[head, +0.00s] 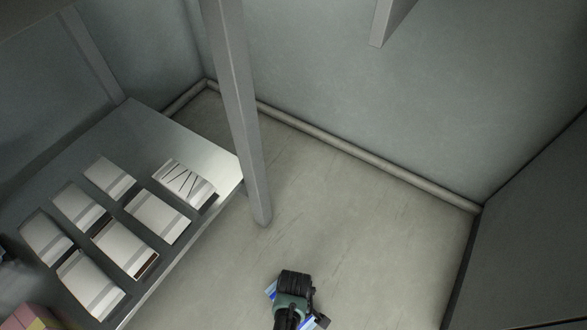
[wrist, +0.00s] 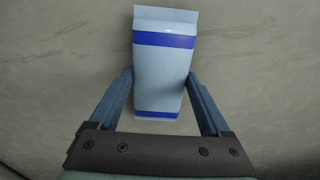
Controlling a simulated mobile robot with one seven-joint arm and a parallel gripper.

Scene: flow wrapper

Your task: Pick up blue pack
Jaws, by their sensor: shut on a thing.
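The blue pack (wrist: 163,75) is a pale light-blue packet with dark blue bands near its top and bottom. In the wrist view it stands between the two fingers of my gripper (wrist: 160,88), which is shut on it at its sides. In the head view my gripper (head: 297,312) is at the bottom centre, over the bare floor. Small blue and white parts of the pack (head: 308,322) show beside it there. Most of the pack is hidden by my gripper in that view.
A grey table (head: 222,163) at the left bears several white packs or boxes in rows. A grey post (head: 240,120) stands by its right corner. Pink blocks (head: 30,317) show at the lower left. The floor (head: 370,230) to the right is clear, up to the walls.

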